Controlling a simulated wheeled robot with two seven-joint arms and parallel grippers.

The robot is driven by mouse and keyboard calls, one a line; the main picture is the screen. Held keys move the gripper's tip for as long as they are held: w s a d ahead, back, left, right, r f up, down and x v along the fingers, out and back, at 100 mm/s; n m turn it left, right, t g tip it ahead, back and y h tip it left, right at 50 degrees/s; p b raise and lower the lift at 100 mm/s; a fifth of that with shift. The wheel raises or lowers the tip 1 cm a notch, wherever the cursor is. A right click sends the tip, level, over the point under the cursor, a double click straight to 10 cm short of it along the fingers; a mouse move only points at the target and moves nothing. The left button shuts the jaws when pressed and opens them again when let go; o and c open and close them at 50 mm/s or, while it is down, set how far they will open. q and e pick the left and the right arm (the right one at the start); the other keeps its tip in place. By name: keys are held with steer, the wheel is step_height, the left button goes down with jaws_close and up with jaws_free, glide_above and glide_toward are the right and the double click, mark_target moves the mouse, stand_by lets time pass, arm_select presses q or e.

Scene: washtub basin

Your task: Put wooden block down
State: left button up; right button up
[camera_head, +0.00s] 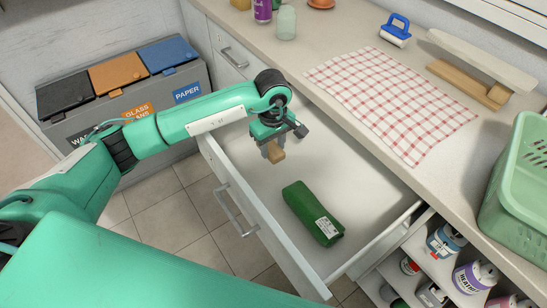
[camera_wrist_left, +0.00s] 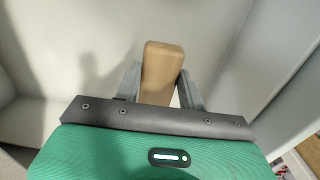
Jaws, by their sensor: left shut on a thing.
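The wooden block (camera_head: 275,153) is small and light brown. My left gripper (camera_head: 271,152) is shut on it, inside the outline of the open drawer (camera_head: 254,173) near its far left end. In the left wrist view the block (camera_wrist_left: 162,72) stands between the two grey fingers of the left gripper (camera_wrist_left: 160,85), with the pale drawer interior behind it. I cannot tell whether the block touches the drawer floor. My right gripper is not in view.
A green package (camera_head: 312,212) with a white label lies in the drawer, nearer its right end. The drawer floor between it and the block is clear. The counter holds a checked cloth (camera_head: 385,98) and a green basket (camera_head: 515,195). Bins (camera_head: 120,80) stand at left.

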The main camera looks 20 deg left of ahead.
arm_select(q)
step_height(320, 180, down, 2)
steer(key=shift+f, duration=0.25)
step_height(320, 180, down, 3)
steer(key=shift+f, duration=0.4)
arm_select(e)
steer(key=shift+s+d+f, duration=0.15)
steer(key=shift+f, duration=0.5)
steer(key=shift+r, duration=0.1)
